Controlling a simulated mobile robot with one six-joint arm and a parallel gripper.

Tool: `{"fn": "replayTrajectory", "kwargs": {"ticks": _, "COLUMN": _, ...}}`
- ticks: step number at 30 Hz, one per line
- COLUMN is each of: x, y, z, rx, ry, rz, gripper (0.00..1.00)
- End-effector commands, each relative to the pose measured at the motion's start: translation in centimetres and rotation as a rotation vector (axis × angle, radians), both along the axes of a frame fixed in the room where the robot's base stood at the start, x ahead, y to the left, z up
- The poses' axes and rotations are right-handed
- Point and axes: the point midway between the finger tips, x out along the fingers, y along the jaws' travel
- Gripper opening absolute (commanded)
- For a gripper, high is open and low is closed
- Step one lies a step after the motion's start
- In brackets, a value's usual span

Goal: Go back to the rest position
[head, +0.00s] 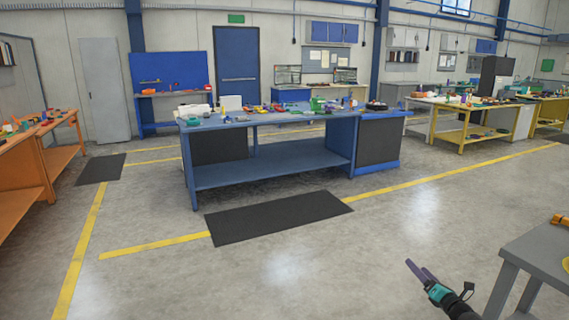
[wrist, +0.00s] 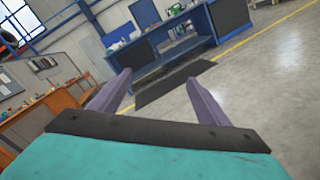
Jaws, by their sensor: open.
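My gripper (head: 418,272) is at the lower right of the head view, held over the bare floor with its purple fingers pointing up and to the left. In the wrist view my gripper (wrist: 157,98) shows two purple fingers spread wide apart with nothing between them. It is open and empty. It is to the left of a grey table (head: 545,248) and apart from it. An orange-yellow object (head: 559,220) lies on that table, partly cut off by the picture edge.
A blue workbench (head: 270,178) with several tools stands in the middle, a black mat (head: 278,217) before it. Orange benches (head: 22,168) are at left, yellow tables (head: 470,128) at right. The floor (head: 330,270) between is clear, with yellow lines.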

Motion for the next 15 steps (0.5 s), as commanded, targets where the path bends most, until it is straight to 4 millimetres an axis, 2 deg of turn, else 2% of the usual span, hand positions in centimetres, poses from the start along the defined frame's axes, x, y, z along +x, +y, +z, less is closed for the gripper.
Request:
{"fn": "replayTrajectory", "kwargs": {"ticks": 1, "x": 0.5, "y": 2.1, "z": -0.9, "rx": 0.035, "ry": 0.014, "rz": 0.000, "gripper": 0.70}}
{"fn": "replayTrajectory", "kwargs": {"ticks": 6, "x": 1.9, "y": 7.3, "z": -4.0, "rx": 0.162, "ry": 0.067, "rz": -0.030, "gripper": 0.70}}
{"fn": "replayTrajectory", "kwargs": {"ticks": 15, "x": 2.1, "y": 16.0, "z": -10.7, "rx": 0.409, "ry": 0.208, "rz": -0.126, "gripper": 0.70}}
